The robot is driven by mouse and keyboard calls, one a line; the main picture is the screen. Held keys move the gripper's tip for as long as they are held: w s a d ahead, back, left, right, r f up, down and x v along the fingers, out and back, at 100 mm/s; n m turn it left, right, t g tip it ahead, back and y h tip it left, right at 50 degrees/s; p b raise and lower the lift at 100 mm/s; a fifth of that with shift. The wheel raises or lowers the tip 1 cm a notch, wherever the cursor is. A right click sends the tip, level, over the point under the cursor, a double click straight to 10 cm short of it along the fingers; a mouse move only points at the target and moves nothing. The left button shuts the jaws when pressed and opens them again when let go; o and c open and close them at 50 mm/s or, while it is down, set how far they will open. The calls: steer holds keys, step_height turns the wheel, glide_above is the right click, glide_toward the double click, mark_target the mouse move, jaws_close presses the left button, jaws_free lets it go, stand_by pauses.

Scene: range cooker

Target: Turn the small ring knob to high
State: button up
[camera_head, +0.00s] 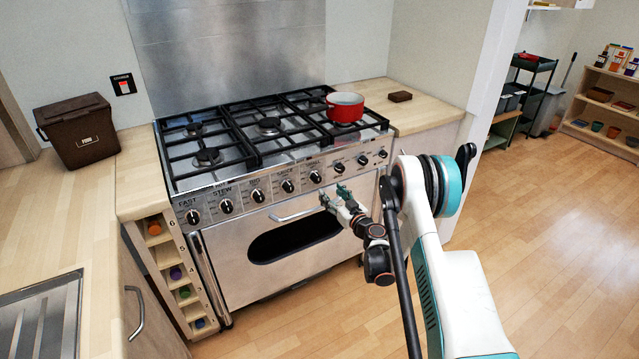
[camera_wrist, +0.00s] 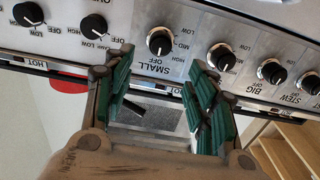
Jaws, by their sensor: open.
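The small ring knob (camera_wrist: 160,41) is a round black knob with a silver collar on the cooker's front panel. In the wrist view it stands upside down above the word SMALL, and its pale pointer mark appears to face OFF. It also shows in the head view (camera_head: 315,177), at the right part of the knob row. My gripper (camera_wrist: 162,85) is open and empty, with green-padded fingers. Its fingertips sit on either side of the SMALL label, with the knob just beyond the gap. In the head view my gripper (camera_head: 334,194) is just below and right of that knob.
The sauce knob (camera_wrist: 222,56) is close beside the right finger; other knobs (camera_wrist: 94,24) lie to the left. The oven handle (camera_head: 297,212) runs below the panel. A red pot (camera_head: 345,107) stands on the hob. The floor (camera_head: 560,240) at right is clear.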

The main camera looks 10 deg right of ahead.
mark_target(319, 180)
steer(key=b+x, duration=0.2)
steer(key=x, duration=0.7)
steer(key=shift+w+a+f, duration=0.1)
steer(key=shift+w, duration=0.2)
steer(key=c, duration=1.1)
